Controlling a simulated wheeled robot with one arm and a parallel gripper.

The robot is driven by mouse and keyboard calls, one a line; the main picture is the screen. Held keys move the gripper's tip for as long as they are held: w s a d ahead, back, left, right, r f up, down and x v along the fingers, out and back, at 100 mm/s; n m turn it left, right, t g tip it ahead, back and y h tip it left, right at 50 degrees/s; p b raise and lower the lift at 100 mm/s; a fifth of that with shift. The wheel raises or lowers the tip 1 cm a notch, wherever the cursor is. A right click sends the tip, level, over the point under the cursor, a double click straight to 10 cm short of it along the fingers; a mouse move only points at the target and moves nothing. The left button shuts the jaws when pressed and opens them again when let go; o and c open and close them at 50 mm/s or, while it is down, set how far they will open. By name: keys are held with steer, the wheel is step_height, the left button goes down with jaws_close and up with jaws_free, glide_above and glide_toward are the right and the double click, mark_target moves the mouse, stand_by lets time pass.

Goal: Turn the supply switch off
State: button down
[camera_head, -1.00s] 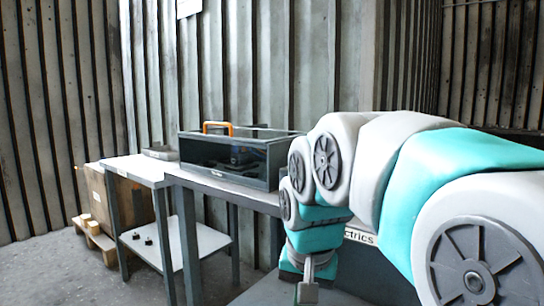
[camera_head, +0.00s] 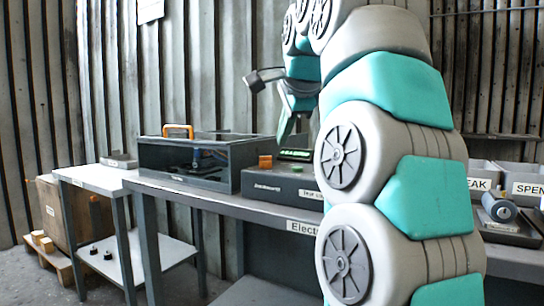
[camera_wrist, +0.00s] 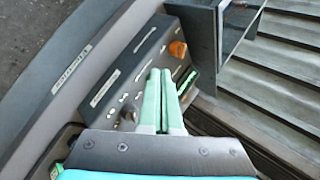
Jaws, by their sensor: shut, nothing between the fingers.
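A dark supply box (camera_head: 275,184) stands on the workbench, with an orange switch-like part (camera_head: 265,161) on its top left and a green display behind. In the wrist view the orange part (camera_wrist: 177,48) stands up from the panel (camera_wrist: 135,75), just beyond my fingertips. The panel lettering is too small to read, so I cannot tell which control is the supply switch. My gripper (camera_head: 284,139) is shut and empty above the box. Its green fingers (camera_wrist: 160,72) lie together over the panel and hide part of it. Contact with the panel cannot be told.
A glass-sided case (camera_head: 205,185) with an orange handle stands left of the box. Labelled grey bins (camera_head: 522,183) are at the right, partly behind my arm. A small side table (camera_head: 95,178) stands left of the bench (camera_head: 225,207). The corrugated wall is close behind.

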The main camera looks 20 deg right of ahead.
mark_target(270, 160)
steer(key=shift+m, duration=0.4)
steer(key=x, duration=0.9)
steer(key=shift+w+d+r, duration=0.15)
steer(key=shift+w+d, duration=0.25)
steer(key=shift+w, duration=0.15)
steer(key=shift+w+d+r, duration=0.1)
steer(key=shift+w, duration=0.9)
steer(key=shift+w+d, duration=0.15)
steer(key=shift+w, duration=0.8)
steer(key=shift+d+r+n+y+p, duration=0.1)
steer(key=shift+d+n+y+p, duration=0.25)
steer(key=shift+n+y+p, duration=0.55)
